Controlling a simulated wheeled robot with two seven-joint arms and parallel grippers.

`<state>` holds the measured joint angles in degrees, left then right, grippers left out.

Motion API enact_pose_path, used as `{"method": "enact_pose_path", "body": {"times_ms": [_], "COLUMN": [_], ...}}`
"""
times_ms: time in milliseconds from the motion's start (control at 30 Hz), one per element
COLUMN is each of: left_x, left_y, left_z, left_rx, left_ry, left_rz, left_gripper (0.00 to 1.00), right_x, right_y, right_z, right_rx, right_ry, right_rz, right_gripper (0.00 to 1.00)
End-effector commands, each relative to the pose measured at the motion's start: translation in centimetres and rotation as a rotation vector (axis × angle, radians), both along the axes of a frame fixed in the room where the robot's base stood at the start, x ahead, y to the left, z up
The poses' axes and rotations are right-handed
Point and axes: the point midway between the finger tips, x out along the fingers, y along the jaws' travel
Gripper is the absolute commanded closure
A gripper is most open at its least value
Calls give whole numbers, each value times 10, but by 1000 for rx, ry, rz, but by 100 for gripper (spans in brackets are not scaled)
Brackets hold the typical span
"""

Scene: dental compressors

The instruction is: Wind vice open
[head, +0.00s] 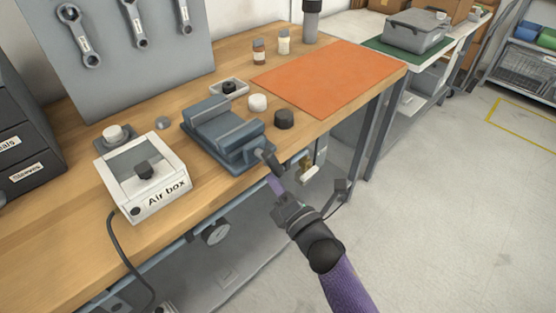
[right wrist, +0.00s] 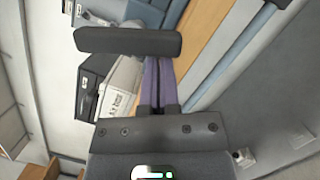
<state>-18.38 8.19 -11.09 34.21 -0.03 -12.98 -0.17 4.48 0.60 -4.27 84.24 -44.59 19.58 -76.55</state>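The blue-grey vice (head: 222,130) stands at the front edge of the wooden bench. Its dark handle (head: 268,158) sticks out past that edge. My right gripper (head: 272,180) comes from the lower right, its purple fingertips at the handle's lower end. In the right wrist view the fingers (right wrist: 160,82) lie side by side with almost no gap. A dark bar (right wrist: 128,41), which looks like the handle, crosses in front of their tips and hides them. I cannot tell whether anything is held between them. My left gripper is out of view.
A white air box (head: 145,180) stands left of the vice. A black knob (head: 284,118), a white knob (head: 257,103) and a small tray (head: 229,88) sit behind and right of it. An orange mat (head: 330,78) lies bare farther right. Open floor lies right of the bench.

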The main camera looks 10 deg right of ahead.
Motion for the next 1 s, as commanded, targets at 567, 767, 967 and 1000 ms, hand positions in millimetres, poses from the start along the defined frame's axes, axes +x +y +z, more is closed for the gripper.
{"method": "enact_pose_path", "body": {"times_ms": [567,767,967,1000], "left_x": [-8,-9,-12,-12], "left_y": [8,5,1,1], "left_z": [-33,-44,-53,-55], "left_rx": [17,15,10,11], "left_ry": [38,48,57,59], "left_rz": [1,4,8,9], "left_gripper": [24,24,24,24], "right_x": [6,8,10,10], "right_y": [-10,-13,-17,-17], "right_z": [-4,-4,-3,-3], "right_rx": [-259,-352,-441,-458], "right_ry": [-151,-204,-256,-266], "right_rz": [0,1,0,0], "right_gripper": [100,100,100,100]}}
